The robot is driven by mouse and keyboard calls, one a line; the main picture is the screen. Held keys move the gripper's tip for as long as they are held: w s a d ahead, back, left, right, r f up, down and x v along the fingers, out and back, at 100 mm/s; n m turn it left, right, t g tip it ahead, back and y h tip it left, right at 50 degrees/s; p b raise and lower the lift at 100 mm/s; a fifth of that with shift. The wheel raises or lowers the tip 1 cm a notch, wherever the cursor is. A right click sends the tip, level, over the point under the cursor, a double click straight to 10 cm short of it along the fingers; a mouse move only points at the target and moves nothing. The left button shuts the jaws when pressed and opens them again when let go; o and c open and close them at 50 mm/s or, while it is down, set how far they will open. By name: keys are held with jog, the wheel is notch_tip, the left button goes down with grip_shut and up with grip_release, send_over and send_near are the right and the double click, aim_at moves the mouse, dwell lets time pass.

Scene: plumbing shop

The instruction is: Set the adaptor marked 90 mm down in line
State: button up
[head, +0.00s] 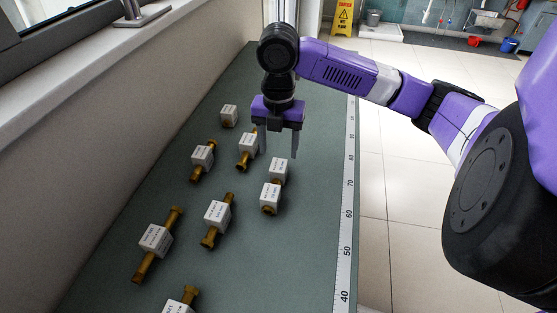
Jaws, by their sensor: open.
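Several brass adaptors with white label blocks lie on the green bench top. The print on the labels is too small to read, so I cannot tell which one is marked 90 mm. My gripper (275,150) points down with its two fingers apart and nothing between them. One adaptor (279,169) is just below and in front of the fingers, with another (270,197) close in front of it. A third adaptor (248,148) is beside the left finger, which overlaps it in the picture; I cannot tell whether they touch.
More adaptors lie to the left and nearer, such as one at the left (155,240) and one in the middle (216,217). A white ruler (346,220) runs along the right edge of the bench (290,265). The bench strip beside the ruler is clear.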

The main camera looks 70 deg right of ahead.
aim_at(279, 165)
jog(key=shift+r, duration=2.35)
